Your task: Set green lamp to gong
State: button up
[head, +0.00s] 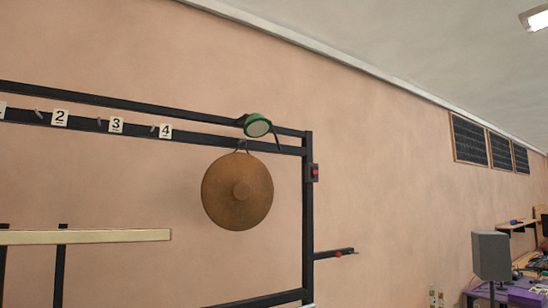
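A green lamp (257,125) with a pale round face is fixed near the right end of the black frame's top bars. Its face is tilted down and toward me, and a short dark lever or arm sticks out at its right. My gripper is not in view.
The black frame (308,220) carries number cards, including 4 (165,131), beside small hooks. A pale beam (90,237) crosses the lower left. A small box with a red button (313,172) sits on the right post. A grey speaker (491,256) stands at the right.

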aim_at(256, 126)
jog(key=i+l, duration=0.2)
jog(key=i, duration=0.35)
jog(key=i+l, duration=0.15)
jog(key=i, duration=0.45)
jog(key=i+l+z, duration=0.1)
jog(key=i, duration=0.45)
jog(key=l, duration=0.1)
